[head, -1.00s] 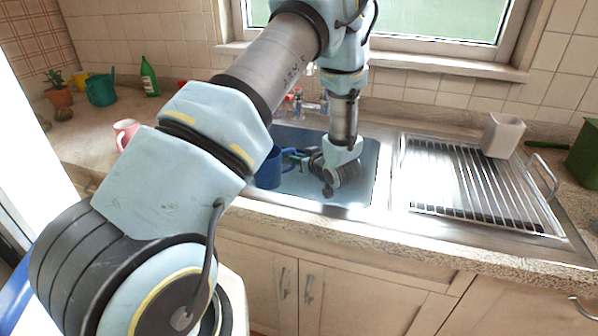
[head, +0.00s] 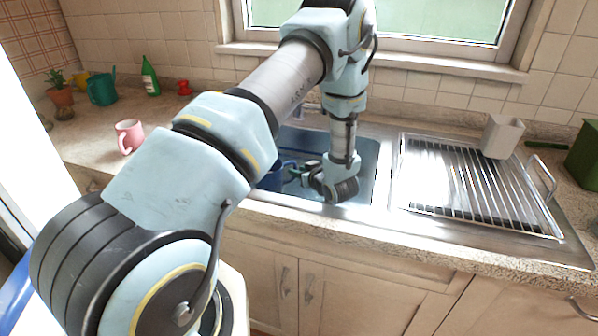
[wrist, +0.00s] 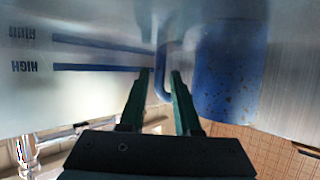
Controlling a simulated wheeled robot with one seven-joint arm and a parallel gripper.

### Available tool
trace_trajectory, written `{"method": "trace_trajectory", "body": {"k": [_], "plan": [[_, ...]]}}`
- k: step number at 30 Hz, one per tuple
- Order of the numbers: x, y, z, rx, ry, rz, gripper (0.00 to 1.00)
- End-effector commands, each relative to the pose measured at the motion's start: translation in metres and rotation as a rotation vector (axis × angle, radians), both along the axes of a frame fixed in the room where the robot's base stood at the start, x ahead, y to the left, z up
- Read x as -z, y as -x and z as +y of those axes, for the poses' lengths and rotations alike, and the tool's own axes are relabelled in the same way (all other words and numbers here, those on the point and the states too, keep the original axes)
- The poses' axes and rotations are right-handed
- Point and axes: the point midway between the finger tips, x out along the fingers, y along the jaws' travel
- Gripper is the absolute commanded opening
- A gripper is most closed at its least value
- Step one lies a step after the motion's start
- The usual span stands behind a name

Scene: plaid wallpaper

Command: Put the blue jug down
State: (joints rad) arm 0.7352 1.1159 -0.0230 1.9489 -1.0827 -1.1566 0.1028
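The blue jug (head: 273,179) is down inside the sink basin, at its left side, partly hidden behind my arm in the head view. In the wrist view the jug (wrist: 230,75) fills the right part, with its handle between my fingertips.
The sink (head: 362,182) is set in a stone-look counter (head: 85,150). A draining rack (head: 475,190) with a pale cup (head: 502,136) is to the right. A pink mug (head: 129,137), green bottle (head: 150,77) and teal watering can (head: 102,89) stand on the left. A tap (wrist: 28,155) is near.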

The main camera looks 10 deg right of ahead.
Motion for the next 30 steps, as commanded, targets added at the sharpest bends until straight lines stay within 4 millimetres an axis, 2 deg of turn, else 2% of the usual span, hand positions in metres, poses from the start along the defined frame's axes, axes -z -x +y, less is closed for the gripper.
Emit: {"method": "trace_trajectory", "body": {"k": [1, 3, 4, 14, 17, 24, 30], "plan": [[0.000, 0.000, 0.000, 0.000, 0.000, 0.000, 0.38], [0.000, 0.000, 0.000, 0.000, 0.000, 0.000, 0.46], [0.000, 0.000, 0.000, 0.000, 0.000, 0.000, 0.47], [-0.004, 0.002, -0.001, 0.001, 0.000, 0.000, 0.47], [-0.007, 0.015, -0.006, 0.002, 0.001, 0.000, 0.47], [-0.026, 0.059, -0.020, 0.004, 0.000, -0.001, 0.47], [-0.041, 0.090, -0.029, 0.002, 0.001, 0.000, 0.47]]}}
